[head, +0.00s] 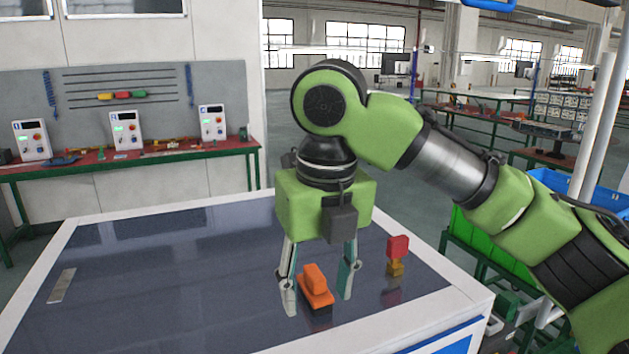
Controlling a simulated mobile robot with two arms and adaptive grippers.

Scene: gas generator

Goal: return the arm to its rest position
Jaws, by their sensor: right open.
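My right arm comes in from the right in the head view and bends down over the dark table top (150,280). My right gripper (319,302) points down with its two fingers apart. An orange part with a dark base (316,288) is between and slightly behind or beside the fingers; no finger visibly closes on it. A small part with a red top and yellow base (397,256) stands on the table to the right of the gripper. My left gripper is not in view.
A flat light strip (62,286) lies at the table's left. The left and middle of the table are otherwise clear. A red-topped bench (150,155) with several white control boxes stands behind. Green and blue bins (560,185) are beyond the table at right, partly behind my arm.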

